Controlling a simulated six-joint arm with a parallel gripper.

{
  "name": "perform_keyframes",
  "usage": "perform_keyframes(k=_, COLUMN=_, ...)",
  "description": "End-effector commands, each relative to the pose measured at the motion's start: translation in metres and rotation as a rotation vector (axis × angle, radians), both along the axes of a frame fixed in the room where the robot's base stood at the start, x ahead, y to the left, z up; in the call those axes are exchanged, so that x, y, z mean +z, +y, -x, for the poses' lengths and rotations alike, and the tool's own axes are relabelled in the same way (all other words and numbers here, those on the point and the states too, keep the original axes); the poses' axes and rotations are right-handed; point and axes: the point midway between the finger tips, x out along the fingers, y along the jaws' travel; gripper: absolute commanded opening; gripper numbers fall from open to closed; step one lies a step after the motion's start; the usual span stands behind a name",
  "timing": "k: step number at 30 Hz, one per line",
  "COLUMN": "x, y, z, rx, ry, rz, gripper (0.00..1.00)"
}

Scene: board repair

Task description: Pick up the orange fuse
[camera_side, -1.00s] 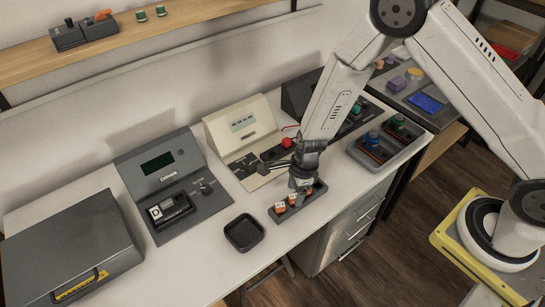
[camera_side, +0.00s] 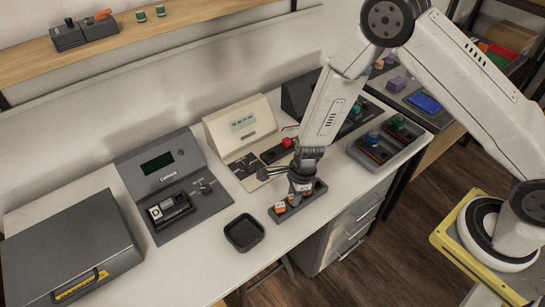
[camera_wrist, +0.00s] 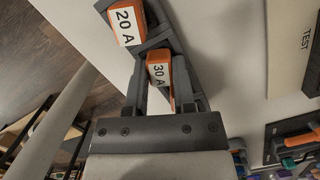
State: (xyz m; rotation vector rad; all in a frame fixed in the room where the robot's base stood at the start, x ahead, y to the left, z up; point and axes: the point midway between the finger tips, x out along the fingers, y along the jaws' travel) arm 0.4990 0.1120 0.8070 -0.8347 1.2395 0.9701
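An orange fuse marked "30 A" (camera_wrist: 158,74) stands in a small dark tray (camera_side: 277,218) on the white bench. My gripper (camera_side: 299,196) is low over this tray in the side view. In the wrist view, the fingers of my gripper (camera_wrist: 160,84) are spread on either side of the 30 A fuse. I cannot tell whether they touch it. Another orange fuse, marked "20 A" (camera_wrist: 126,24), stands beside it in the tray; it lies outside the fingers. My gripper partly hides the tray and fuses in the side view.
An empty black square dish (camera_side: 244,233) sits left of the tray. A tester panel with a dark screen (camera_side: 160,172) and a cream console (camera_side: 240,125) stand behind. A holder with blue and green parts (camera_side: 385,150) is to the right. The bench edge is close in front.

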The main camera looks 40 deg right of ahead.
Motion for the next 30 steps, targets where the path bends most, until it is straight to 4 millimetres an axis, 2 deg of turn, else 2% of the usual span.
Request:
perform_keyframes(k=2, x=0.000, y=0.000, z=0.000, rx=0.000, ry=0.000, rz=0.000, gripper=0.00)
perform_keyframes(k=17, x=0.004, y=0.000, z=0.000, rx=0.000, ry=-0.001, rz=-0.001, gripper=0.00)
perform_keyframes(k=27, x=0.030, y=0.000, z=-0.001, rx=0.001, ry=-0.003, rz=-0.001, gripper=0.00)
perform_keyframes(k=30, x=0.041, y=-0.002, z=0.007, rx=0.000, ry=-0.001, rz=-0.001, gripper=0.00)
